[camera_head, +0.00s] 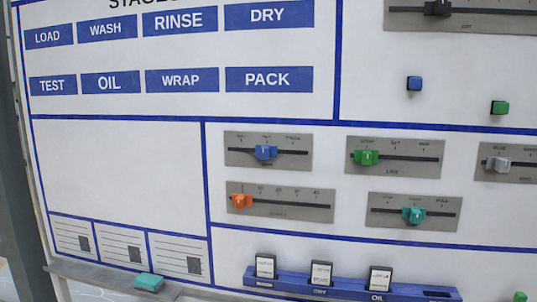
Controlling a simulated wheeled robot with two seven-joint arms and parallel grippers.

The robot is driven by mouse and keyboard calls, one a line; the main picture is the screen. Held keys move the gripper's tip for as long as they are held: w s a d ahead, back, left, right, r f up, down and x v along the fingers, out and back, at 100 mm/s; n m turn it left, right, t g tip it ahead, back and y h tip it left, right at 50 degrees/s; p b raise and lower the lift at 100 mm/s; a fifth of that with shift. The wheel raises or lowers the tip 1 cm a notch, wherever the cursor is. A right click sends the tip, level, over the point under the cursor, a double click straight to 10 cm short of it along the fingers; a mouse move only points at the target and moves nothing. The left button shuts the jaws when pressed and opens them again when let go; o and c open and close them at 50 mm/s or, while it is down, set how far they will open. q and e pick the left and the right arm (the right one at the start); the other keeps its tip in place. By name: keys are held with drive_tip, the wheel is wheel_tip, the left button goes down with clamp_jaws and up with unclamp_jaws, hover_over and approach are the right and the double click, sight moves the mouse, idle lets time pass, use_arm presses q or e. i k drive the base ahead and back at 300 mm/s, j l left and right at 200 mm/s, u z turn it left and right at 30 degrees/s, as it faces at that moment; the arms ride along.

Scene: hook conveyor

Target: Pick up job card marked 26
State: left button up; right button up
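Three small white cards with dark frames stand upright in a blue rack (350,288) at the bottom of the board. They are a left card (265,266), a middle card (321,273) and a right card (379,279). Their print is too small to read, so I cannot tell which, if any, is marked 26. A slot at the rack's right end looks empty. The label below the right card reads OIL. Neither of my grippers is in view.
Slider panels with a blue knob (265,153), green knob (366,158), orange knob (241,202) and teal knob (413,215) sit above the rack. A teal block (148,283) lies on the ledge at lower left. Stage labels fill the upper left.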

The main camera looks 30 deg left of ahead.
sight(380, 277)
drive_tip(key=i+l+u, duration=0.1)
drive_tip(key=l, duration=0.25)
drive_tip(key=i+l+u, duration=0.1)
drive_tip(key=i+l, duration=0.15)
drive_tip(key=i+l+u, duration=0.1)
drive_tip(key=l, duration=0.35)
drive_tip(key=i+l+u, duration=0.1)
drive_tip(key=l, duration=0.3)
drive_tip(key=i+l+u, duration=0.1)
drive_tip(key=l, duration=0.3)
drive_tip(key=i+l+u, duration=0.1)
drive_tip(key=l, duration=0.3)
drive_tip(key=i, duration=0.1)
